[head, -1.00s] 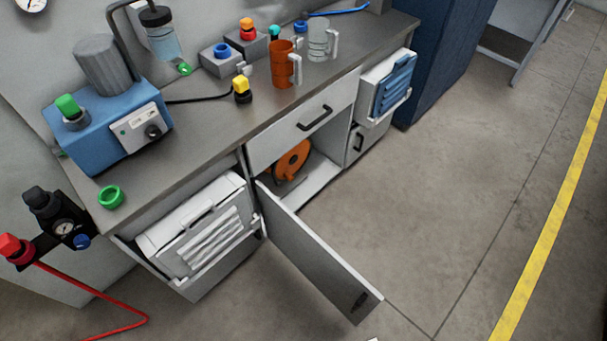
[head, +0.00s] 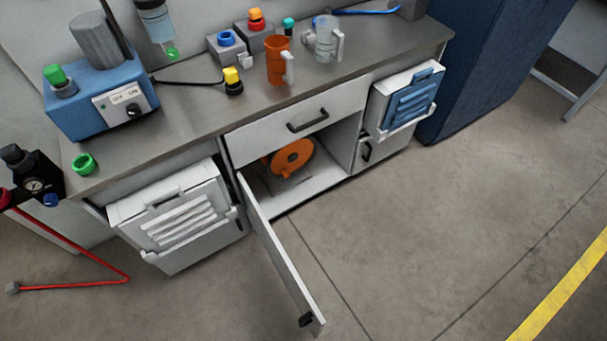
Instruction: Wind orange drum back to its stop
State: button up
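The orange drum (head: 292,158) is a round disc with a dark centre hole. It stands inside the open cupboard under the bench, below a shut drawer. Its upper edge is close under the drawer and partly in shade. The cupboard door (head: 278,252) hangs wide open toward the front, with a dark handle near its free end. The drum's stop cannot be made out. My gripper is not in view.
A white ribbed unit (head: 180,215) juts out left of the cupboard, and a blue ribbed unit (head: 407,100) juts out on the right.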

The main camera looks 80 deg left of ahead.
aim_at(291, 155)
jog(key=i, duration=0.95)
jog(key=z, duration=3.15)
jog(key=k, duration=0.5)
jog(key=z, duration=0.15)
